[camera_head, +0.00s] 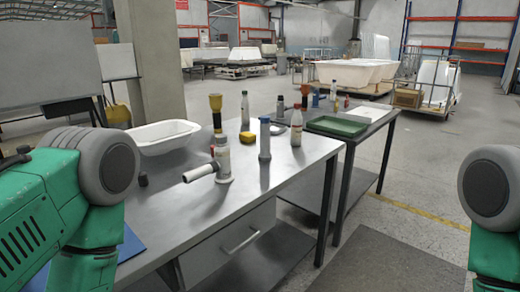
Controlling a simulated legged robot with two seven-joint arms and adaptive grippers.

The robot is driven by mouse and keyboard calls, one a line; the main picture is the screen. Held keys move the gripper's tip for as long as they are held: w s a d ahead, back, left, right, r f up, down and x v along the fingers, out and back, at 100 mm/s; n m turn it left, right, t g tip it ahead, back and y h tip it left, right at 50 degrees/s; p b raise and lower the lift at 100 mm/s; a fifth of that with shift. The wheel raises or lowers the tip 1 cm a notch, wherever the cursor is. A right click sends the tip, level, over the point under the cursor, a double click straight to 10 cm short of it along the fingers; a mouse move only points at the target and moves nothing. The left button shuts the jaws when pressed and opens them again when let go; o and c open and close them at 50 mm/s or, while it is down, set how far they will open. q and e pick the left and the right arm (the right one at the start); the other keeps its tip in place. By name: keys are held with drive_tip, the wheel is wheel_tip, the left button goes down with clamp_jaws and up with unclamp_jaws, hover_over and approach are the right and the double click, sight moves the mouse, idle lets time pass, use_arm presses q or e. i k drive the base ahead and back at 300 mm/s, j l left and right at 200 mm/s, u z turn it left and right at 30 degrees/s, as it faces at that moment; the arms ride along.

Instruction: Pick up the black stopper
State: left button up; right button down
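A small black piece (143,179), which looks like the black stopper, sits on the grey metal table (215,205). It is near the table's left part, in front of the white basin (165,138) and left of a white pipe fitting (202,172). It is too small to make out its shape well. Only green and grey parts of my two arms show, at the left and right edges of the view. Neither gripper is in view, and nothing is seen touching the black piece.
Behind the fitting stand a yellow-topped dark tool (216,112), a grey bottle (245,112), a blue-capped cylinder (264,140) and a white bottle (296,128). A second table holds a green tray (337,126). The grey table's front middle is clear.

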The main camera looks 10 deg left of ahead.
sight(143, 181)
drive_tip(key=u, duration=1.05)
drive_tip(key=i+l+z, duration=0.15)
drive_tip(key=i+l, duration=0.25)
drive_tip(key=l, duration=0.15)
